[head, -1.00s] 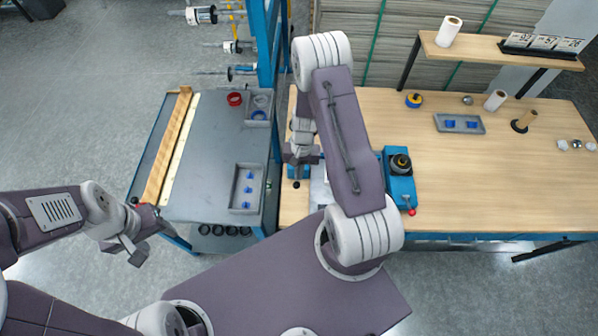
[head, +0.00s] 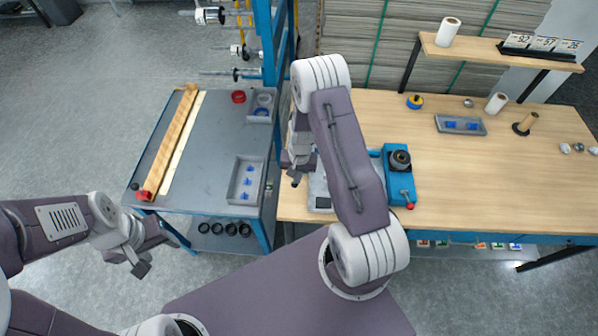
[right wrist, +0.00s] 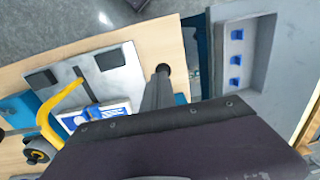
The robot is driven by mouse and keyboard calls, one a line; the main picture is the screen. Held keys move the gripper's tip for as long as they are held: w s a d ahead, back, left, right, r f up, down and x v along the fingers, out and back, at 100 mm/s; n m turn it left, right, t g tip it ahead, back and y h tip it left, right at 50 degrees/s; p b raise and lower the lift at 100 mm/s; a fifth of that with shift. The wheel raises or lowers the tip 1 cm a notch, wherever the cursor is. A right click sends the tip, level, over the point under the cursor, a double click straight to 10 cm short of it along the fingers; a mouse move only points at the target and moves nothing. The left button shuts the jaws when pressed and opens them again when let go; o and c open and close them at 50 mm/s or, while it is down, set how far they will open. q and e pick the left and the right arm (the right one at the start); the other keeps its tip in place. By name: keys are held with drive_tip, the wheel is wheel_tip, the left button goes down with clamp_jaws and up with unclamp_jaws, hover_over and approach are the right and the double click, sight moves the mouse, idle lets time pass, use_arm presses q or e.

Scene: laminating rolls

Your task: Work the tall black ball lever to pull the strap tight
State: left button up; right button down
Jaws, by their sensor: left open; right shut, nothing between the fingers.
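A black ball (head: 295,184) shows just below my right gripper (head: 297,168) at the bench's left end. In the right wrist view a black ball (right wrist: 163,69) shows at the tips of the grey fingers. The fingers are shut with nothing between them; whether they touch the ball I cannot tell. The lever's rod is hidden. A light grey plate (head: 319,194) lies beside the gripper, partly behind my right arm; it also shows in the wrist view (right wrist: 105,62). I cannot make out a strap. My left gripper (head: 140,267) is open and empty over the floor.
A blue device (head: 402,183) with a black knob and red ball stands right of my arm. A yellow bent bar (right wrist: 48,125) shows in the wrist view. A grey cart (head: 205,150) with a tray (head: 233,187) of blue pieces stands left.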

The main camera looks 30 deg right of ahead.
drive_tip(key=shift+s+a+f+b, duration=0.15)
drive_tip(key=shift+f+b, duration=0.15)
drive_tip(key=shift+f, duration=0.4)
drive_tip(key=shift+f+b, duration=0.6)
drive_tip(key=shift+f, duration=0.15)
use_arm(q)
drive_tip(key=f, duration=0.3)
drive_tip(key=shift+s+a, duration=0.2)
drive_tip(key=shift+a, duration=0.05)
use_arm(e)
drive_tip(key=shift+s+a+f, duration=0.1)
drive_tip(key=shift+s, duration=0.05)
use_arm(q)
drive_tip(key=shift+r, duration=0.1)
drive_tip(key=shift+w+d+r+p, duration=0.4)
drive_tip(key=shift+w+d+r, duration=0.05)
drive_tip(key=shift+w+d, duration=0.1)
use_arm(e)
wheel_tip(320, 180, up, 13)
drive_tip(key=s, duration=0.1)
drive_tip(key=shift+s, duration=0.4)
